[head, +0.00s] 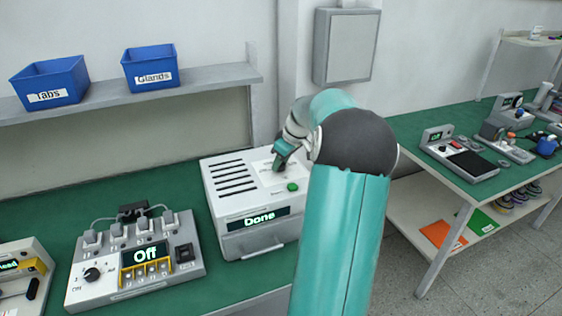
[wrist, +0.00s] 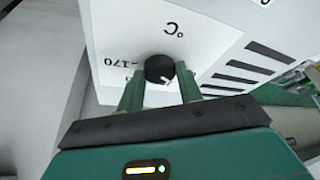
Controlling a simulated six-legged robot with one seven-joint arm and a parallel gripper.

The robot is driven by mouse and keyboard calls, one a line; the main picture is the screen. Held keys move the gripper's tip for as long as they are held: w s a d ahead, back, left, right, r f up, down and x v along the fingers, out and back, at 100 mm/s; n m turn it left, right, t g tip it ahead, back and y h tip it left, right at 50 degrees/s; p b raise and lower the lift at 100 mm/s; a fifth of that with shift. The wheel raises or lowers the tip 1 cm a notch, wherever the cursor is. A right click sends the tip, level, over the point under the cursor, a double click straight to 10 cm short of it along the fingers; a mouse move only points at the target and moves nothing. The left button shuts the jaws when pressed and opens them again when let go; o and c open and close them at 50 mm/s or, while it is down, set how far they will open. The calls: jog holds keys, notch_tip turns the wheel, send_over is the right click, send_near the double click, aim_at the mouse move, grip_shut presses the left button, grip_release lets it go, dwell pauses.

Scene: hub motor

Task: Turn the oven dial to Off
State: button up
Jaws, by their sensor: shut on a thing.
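The oven (head: 258,232) is a white box with dark vent slots, a green button (head: 292,187) and a display reading "Done". It stands on the green bench top in the middle of the head view. The oven dial (wrist: 159,68) is a black round knob with a white pointer mark, on the oven's white top beside "°C" and "170" markings. My gripper (wrist: 160,82) has its two green fingers on either side of the dial, shut on it. In the head view my gripper (head: 280,163) is over the oven's top, and the dial is hidden there.
A grey device (head: 135,258) with a knob and a display reading "Off" stands left of the oven. Blue bins labelled "Tabs" (head: 50,82) and "Glands" (head: 150,67) sit on a shelf (head: 215,78) above. Another bench (head: 450,190) with devices is at the right.

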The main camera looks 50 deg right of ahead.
jog(key=shift+d+n+y, duration=0.1)
jog(key=shift+n+y, duration=0.4)
jog(key=shift+n, duration=0.8)
jog(key=o, duration=1)
jog(key=shift+r, duration=0.15)
jog(key=v, duration=1.3)
jog(key=shift+d+r, duration=0.15)
jog(key=shift+r, duration=0.15)
